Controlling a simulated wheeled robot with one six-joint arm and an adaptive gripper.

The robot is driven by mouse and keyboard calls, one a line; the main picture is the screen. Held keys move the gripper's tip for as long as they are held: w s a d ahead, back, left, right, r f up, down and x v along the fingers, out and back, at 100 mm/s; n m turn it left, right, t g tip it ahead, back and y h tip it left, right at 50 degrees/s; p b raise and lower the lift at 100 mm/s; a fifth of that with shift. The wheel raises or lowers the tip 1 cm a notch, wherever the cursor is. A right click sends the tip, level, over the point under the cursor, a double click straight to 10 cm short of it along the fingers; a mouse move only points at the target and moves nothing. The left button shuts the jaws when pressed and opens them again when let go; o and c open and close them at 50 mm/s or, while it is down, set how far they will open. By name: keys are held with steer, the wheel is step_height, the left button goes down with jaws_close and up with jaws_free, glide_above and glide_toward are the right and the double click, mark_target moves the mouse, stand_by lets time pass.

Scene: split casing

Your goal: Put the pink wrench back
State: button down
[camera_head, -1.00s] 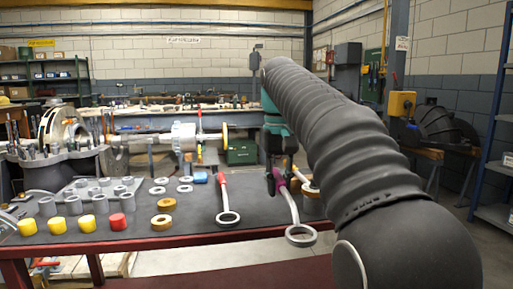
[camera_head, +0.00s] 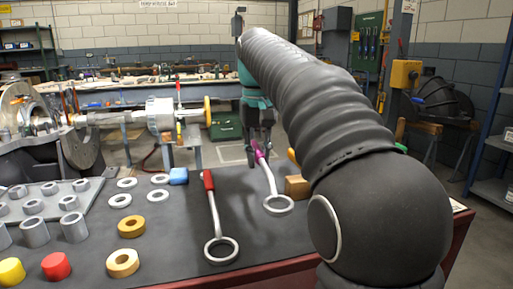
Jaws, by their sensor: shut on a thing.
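The pink wrench (camera_head: 269,181) has a pink handle and a grey shaft ending in a ring. It is at the middle right of the table, with its ring towards the front. My gripper (camera_head: 259,150) is shut on its pink handle end, at the table's far side. The ring end looks close to the tabletop; I cannot tell whether it touches. A similar red-handled wrench (camera_head: 212,206) lies on the table to the left. My arm covers part of the table's right side.
The dark tabletop (camera_head: 178,240) has free room around the wrenches. A brown block (camera_head: 297,187) is just right of the pink wrench.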

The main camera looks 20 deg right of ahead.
mark_target(258, 195)
steer(key=shift+f+b, duration=1.75)
steer(key=shift+f, duration=1.8)
steer(key=c, duration=1)
jaws_free()
step_height(258, 195, up, 5)
steer(key=p, duration=0.4)
steer(key=shift+r, duration=1)
